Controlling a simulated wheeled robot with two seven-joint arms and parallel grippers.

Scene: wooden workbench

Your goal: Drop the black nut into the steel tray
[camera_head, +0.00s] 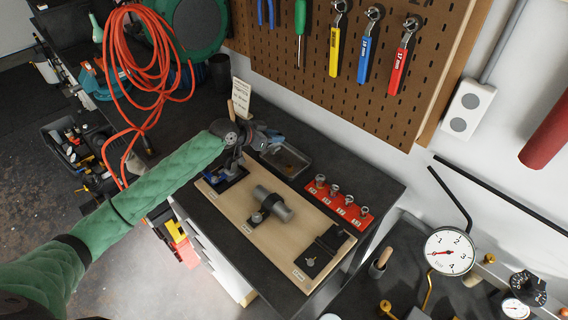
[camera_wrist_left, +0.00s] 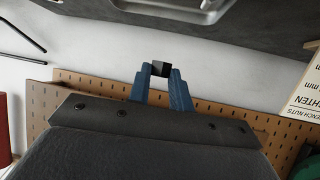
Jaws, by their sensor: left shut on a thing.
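My left gripper (camera_head: 272,138) reaches in from the left and is at the upper left edge of the steel tray (camera_head: 297,155) in the head view. In the left wrist view its two blue fingers (camera_wrist_left: 161,73) are shut on the small black nut (camera_wrist_left: 161,69), which shows between the fingertips. The steel tray (camera_wrist_left: 178,13) also shows at the top of the left wrist view, apart from the nut. In the head view I cannot make out the nut. My right gripper is in neither view.
A wooden board (camera_head: 232,207) with a dark cylindrical part (camera_head: 272,204) lies in front of the tray. A red socket rack (camera_head: 337,202) stands to its right. A small sign (camera_head: 240,97) and the tool pegboard (camera_head: 350,100) are behind.

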